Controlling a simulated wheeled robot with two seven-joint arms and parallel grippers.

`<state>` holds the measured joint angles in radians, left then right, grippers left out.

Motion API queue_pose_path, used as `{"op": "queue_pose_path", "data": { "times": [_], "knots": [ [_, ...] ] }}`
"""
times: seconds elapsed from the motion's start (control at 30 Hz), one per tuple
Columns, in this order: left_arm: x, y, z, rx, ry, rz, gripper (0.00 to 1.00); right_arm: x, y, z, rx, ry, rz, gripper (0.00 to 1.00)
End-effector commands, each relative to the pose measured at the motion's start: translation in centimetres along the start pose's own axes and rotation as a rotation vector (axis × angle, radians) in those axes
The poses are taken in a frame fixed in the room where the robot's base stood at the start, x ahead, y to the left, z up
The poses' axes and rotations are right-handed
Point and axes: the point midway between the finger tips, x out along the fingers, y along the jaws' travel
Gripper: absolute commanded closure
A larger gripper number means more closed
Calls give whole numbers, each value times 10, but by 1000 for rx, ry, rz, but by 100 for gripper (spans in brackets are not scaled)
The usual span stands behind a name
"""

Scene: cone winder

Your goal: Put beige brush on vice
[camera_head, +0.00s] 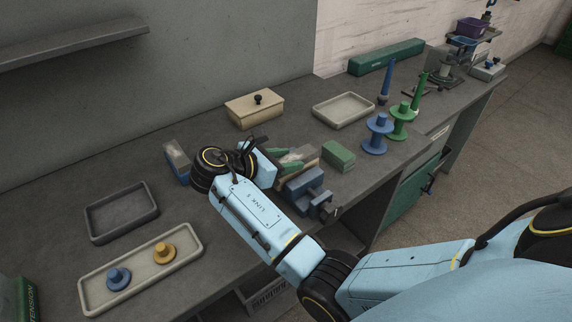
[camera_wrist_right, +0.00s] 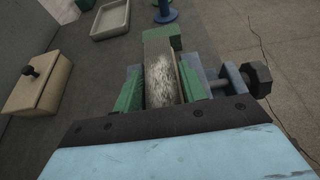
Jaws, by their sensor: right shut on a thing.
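The beige brush (camera_head: 304,153) is between the green fingers of my right gripper (camera_head: 284,160), which is shut on it. In the right wrist view the brush's pale bristly face (camera_wrist_right: 161,78) shows between the two fingers (camera_wrist_right: 160,92). The blue-grey vice (camera_head: 306,187) stands at the bench's front edge, right beside the brush and gripper. In the right wrist view part of the vice (camera_wrist_right: 222,80) shows under and to the right of the fingers, with its dark screw end. I cannot tell whether the brush touches the vice. My left gripper is not in view.
A blue-based brush (camera_head: 178,162) lies left of my wrist. A beige lidded box (camera_head: 254,109) and pale tray (camera_head: 344,110) stand behind. Blue (camera_head: 377,135) and green (camera_head: 401,122) spools stand to the right.

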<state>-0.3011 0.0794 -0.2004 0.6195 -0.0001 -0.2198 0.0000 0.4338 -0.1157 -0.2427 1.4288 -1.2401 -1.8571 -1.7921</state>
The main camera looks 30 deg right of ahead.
Motion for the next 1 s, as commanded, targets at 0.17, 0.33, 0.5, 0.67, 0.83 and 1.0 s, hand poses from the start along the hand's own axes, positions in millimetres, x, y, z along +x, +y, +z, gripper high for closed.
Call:
{"op": "queue_pose_path", "data": {
  "times": [0.17, 0.33, 0.5, 0.67, 0.83, 1.0],
  "knots": [
    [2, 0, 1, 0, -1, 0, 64, 3, 0, -6, 2, -1, 1, 88],
    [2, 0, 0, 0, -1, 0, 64, 2, 0, -6, 2, -1, 2, 88],
    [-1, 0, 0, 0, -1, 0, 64, 4, 0, -9, 2, 0, 2, 55],
    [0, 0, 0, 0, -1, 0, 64, 4, 0, -9, 1, 0, 1, 37],
    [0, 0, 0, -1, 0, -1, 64, 4, 0, -9, 1, 0, 1, 37],
    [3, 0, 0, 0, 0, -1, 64, 3, 0, -6, 3, 0, 2, 37]
  ]
}}
